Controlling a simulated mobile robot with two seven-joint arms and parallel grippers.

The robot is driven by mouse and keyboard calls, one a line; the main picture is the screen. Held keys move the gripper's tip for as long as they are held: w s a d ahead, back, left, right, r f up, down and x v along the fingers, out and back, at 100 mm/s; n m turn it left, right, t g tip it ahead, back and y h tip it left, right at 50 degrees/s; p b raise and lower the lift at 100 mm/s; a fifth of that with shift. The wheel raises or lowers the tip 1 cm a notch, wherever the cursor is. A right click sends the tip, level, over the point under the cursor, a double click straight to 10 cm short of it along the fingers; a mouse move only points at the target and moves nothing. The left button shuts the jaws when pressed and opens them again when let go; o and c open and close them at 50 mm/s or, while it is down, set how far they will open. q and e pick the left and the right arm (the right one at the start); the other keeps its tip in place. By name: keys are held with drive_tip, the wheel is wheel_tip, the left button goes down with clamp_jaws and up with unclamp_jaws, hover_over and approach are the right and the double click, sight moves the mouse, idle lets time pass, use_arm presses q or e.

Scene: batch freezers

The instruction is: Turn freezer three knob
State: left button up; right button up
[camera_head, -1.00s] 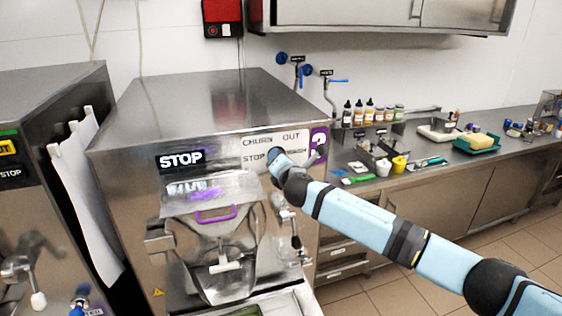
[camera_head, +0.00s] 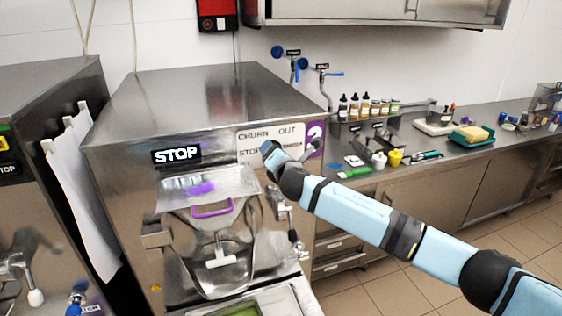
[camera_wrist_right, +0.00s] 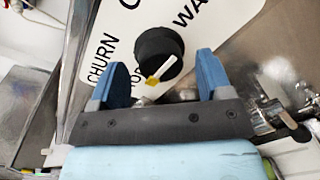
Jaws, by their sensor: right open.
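The freezer (camera_head: 215,95) in the middle has a white panel (camera_head: 252,137) at its upper right front, lettered CHURN, OUT and STOP. A purple number tag (camera_head: 315,133) beside the panel is partly hidden by my arm. The black round knob (camera_wrist_right: 160,52) shows in the right wrist view, its white pointer with a yellow tip aimed down-left at a partly hidden word. My right gripper (camera_wrist_right: 161,72) is open, a blue finger on either side of the knob, with gaps visible. In the head view my right gripper (camera_head: 272,150) covers the knob. My left gripper is out of view.
A STOP display (camera_head: 177,154) and a clear hopper with a purple handle (camera_head: 212,209) are left of the panel. Another freezer (camera_head: 45,90) stands at the left. A counter (camera_head: 465,150) with bottles and tools runs along the right.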

drive_tip(key=b+v, duration=0.2)
drive_tip(key=v, duration=1.1)
drive_tip(key=shift+s+d+b, duration=0.2)
drive_tip(key=shift+s+b, duration=0.1)
drive_tip(key=shift+b, duration=0.1)
drive_tip(key=s+d+f+m+g+y, duration=0.1)
drive_tip(key=s+f+m, duration=0.35)
drive_tip(key=f, duration=0.35)
drive_tip(key=s+f+m+g, duration=0.2)
drive_tip(key=s+f+m, duration=0.25)
drive_tip(key=f, duration=0.25)
drive_tip(key=s+d+f+m+g+y, duration=0.1)
drive_tip(key=s+f+m, duration=0.35)
drive_tip(key=f, duration=0.35)
drive_tip(key=s+d+f+m+h, duration=0.1)
drive_tip(key=s+d+f+m, duration=0.6)
drive_tip(key=s, duration=0.4)
drive_tip(key=s+d+f+m+g+h, duration=0.1)
drive_tip(key=s+d+f+m+h, duration=0.1)
drive_tip(key=s+d+f+m, duration=0.5)
drive_tip(key=s+f, duration=0.2)
drive_tip(key=s, duration=0.2)
drive_tip(key=shift+s+f+g, duration=0.15)
drive_tip(key=shift+s+g, duration=0.15)
drive_tip(key=shift+s, duration=0.1)
